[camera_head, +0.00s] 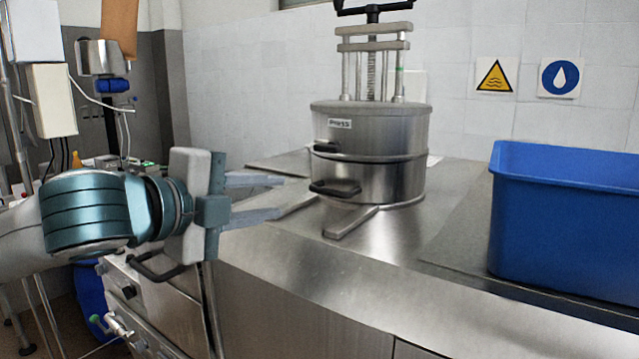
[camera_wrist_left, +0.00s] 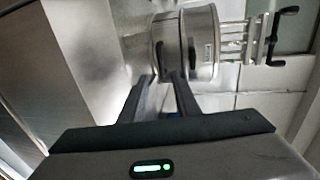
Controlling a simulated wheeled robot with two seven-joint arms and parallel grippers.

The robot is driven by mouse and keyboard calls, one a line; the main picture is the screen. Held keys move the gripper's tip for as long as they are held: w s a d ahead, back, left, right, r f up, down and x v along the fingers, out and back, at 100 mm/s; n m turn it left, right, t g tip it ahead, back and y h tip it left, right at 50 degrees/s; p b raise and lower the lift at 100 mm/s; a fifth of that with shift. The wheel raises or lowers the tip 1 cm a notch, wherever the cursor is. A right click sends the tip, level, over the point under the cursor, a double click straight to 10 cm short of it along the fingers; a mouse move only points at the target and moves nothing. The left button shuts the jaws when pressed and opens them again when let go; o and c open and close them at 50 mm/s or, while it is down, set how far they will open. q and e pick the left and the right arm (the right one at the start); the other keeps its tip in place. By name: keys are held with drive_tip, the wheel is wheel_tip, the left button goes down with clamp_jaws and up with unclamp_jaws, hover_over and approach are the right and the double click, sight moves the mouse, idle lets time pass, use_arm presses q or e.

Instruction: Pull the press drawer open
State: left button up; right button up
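The steel press (camera_head: 372,135) stands on the counter as a round drum with a "PRESS" label, a screw and a black crank on top. It has an upper dark handle (camera_head: 326,147) and a lower dark handle (camera_head: 335,188) on its front left side. The lower section looks like the drawer (camera_head: 385,183) and appears flush with the drum. My left gripper (camera_head: 281,197) is open and empty, left of the lower handle and apart from it. In the left wrist view the press (camera_wrist_left: 200,42) lies sideways beyond my open fingers (camera_wrist_left: 162,88). My right gripper is not in view.
Two flat metal bars (camera_head: 350,222) extend from under the press onto the steel counter (camera_head: 300,245). A blue bin (camera_head: 565,215) stands at the right. A lower cabinet with a black handle (camera_head: 155,270) is below my left gripper. The counter front is clear.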

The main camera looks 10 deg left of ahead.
sight(323, 192)
use_arm(q)
drive_tip(key=p+x, duration=0.2)
drive_tip(key=shift+w+d+r+p, duration=0.15)
drive_tip(key=shift+w+p, duration=0.15)
drive_tip(key=p+x, duration=0.2)
drive_tip(key=x, duration=0.8)
drive_tip(key=shift+p, duration=0.35)
drive_tip(key=shift+x, duration=0.9)
drive_tip(key=shift+c, duration=0.6)
drive_tip(key=shift+s, duration=0.1)
clamp_jaws()
